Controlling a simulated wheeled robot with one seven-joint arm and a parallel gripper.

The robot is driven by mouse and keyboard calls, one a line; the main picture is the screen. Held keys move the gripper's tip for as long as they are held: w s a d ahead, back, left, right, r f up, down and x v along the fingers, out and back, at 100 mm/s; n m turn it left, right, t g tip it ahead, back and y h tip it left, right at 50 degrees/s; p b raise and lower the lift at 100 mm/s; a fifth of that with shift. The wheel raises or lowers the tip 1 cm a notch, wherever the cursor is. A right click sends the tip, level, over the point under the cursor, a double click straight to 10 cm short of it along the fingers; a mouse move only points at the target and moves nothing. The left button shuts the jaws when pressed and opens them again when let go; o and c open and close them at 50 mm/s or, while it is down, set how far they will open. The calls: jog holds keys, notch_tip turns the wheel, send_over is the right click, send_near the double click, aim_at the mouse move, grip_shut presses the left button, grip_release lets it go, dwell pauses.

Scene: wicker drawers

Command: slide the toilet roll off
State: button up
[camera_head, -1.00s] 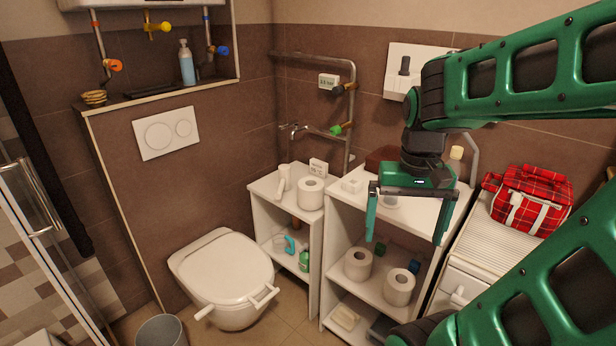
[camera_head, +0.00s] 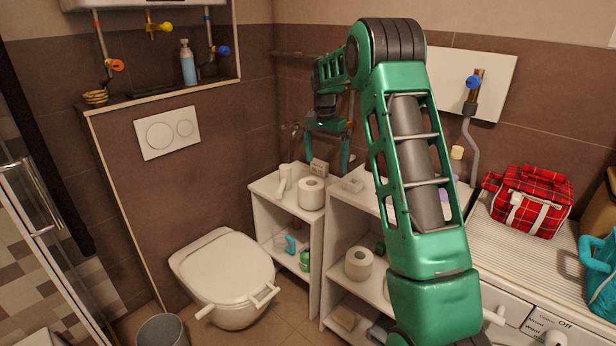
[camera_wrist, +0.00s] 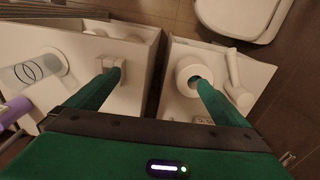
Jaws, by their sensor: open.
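A white toilet roll (camera_head: 311,193) stands upright on top of the left white shelf unit (camera_head: 262,189). The wrist view shows the roll (camera_wrist: 191,72) from above, with its dark core. My gripper (camera_head: 327,160) is open and empty, pointing down above and behind the roll. In the wrist view my gripper's (camera_wrist: 158,82) right fingertip overlaps the roll's core; whether it is inside or only above cannot be told. The left fingertip appears over the right unit (camera_wrist: 137,112). A second toilet roll (camera_head: 358,264) is on the right unit's middle shelf.
A white bottle-like item (camera_head: 285,178) is beside the roll. A small white block (camera_head: 352,184) sits on the right unit. A narrow gap separates the units. The toilet (camera_head: 222,275) is left; a red plaid bag (camera_head: 529,200) is right.

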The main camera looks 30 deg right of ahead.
aim_at(310, 196)
jog(key=w+f+m, duration=0.1)
jog(key=w+f, duration=0.6)
jog(key=w+f+m, duration=0.1)
jog(key=w+f, duration=0.3)
jog(key=shift+w+d+f+m+y, duration=0.3)
jog(key=shift+f, duration=0.05)
notch_tip(310, 196, down, 11)
jog(key=shift+r, duration=0.1)
jog(key=shift+c, duration=0.3)
jog(key=c, duration=1)
